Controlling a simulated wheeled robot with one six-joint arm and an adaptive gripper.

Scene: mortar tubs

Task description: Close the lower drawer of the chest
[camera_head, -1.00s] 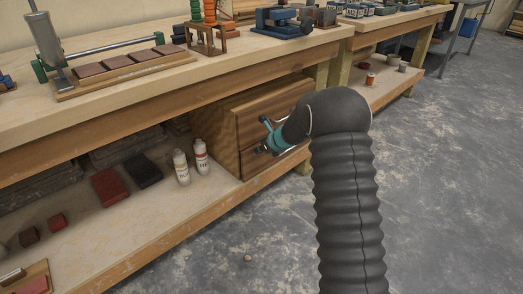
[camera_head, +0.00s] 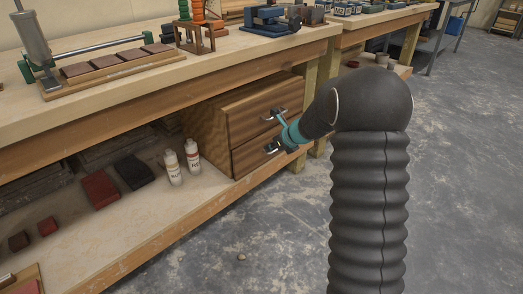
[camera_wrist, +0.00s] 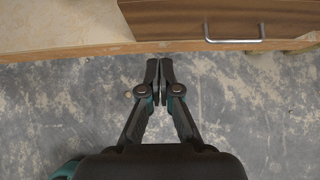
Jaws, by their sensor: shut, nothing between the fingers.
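The wooden chest (camera_head: 207,115) stands on the low shelf under the workbench, with two drawer fronts, one above the other. The lower drawer (camera_head: 248,157) looks close to flush with the upper one; I cannot tell if a small gap remains. My gripper (camera_wrist: 159,68) is shut and empty, with its fingertips together in the wrist view. In the head view its teal part (camera_head: 291,133) is in front of the chest and hides part of the drawer fronts. In the wrist view a drawer front with a metal bar handle (camera_wrist: 235,39) lies ahead and right of the fingertips, apart from them.
Two white bottles (camera_head: 192,156) stand on the shelf left of the chest. Dark and red blocks (camera_head: 100,188) lie farther left. The bench top (camera_head: 150,90) overhangs the shelf. The concrete floor (camera_head: 240,235) in front is open.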

